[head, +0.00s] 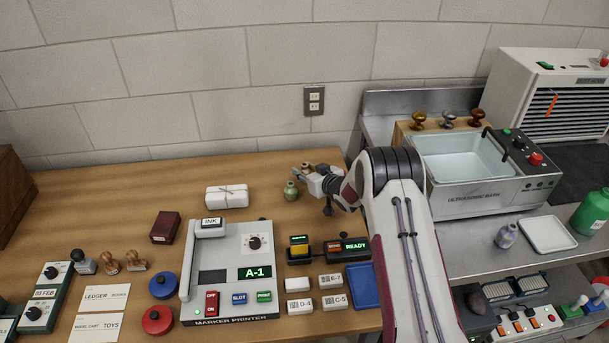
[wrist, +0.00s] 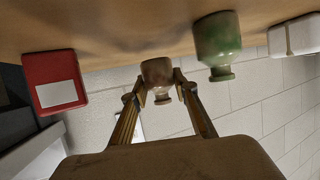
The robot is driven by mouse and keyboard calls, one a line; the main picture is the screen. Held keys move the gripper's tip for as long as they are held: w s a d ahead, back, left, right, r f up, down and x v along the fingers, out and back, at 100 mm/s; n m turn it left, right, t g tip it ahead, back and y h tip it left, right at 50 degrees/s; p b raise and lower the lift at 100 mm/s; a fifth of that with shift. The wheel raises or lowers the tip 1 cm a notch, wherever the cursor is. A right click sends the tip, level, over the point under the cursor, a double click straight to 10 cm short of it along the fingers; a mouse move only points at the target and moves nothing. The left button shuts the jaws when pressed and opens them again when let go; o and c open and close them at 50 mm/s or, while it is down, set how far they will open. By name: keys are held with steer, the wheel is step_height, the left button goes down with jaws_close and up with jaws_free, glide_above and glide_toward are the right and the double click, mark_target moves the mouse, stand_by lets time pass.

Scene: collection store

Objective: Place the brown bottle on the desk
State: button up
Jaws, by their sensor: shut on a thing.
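The brown bottle (wrist: 158,73) is between the two fingers of my gripper (wrist: 162,92) in the wrist view, which shows the scene upside down. The fingers are shut on it. Its base is close to the wooden desk (head: 100,200); I cannot tell whether it touches. In the head view my gripper (head: 305,172) is over the back right part of the desk, and the brown bottle (head: 307,167) is mostly hidden there. A green bottle (head: 291,190) stands on the desk just beside it; it also shows in the wrist view (wrist: 218,42).
A string-tied white packet (head: 227,197) lies left of the green bottle. A marker printer (head: 230,290) and small lit devices (head: 342,246) stand in front. The ultrasonic bath (head: 480,170) is on the metal counter at right. The desk's back left is clear.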

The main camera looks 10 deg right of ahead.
steer(key=shift+f, duration=0.95)
steer(key=shift+f, duration=0.1)
steer(key=o, duration=0.9)
steer(key=shift+v, duration=6)
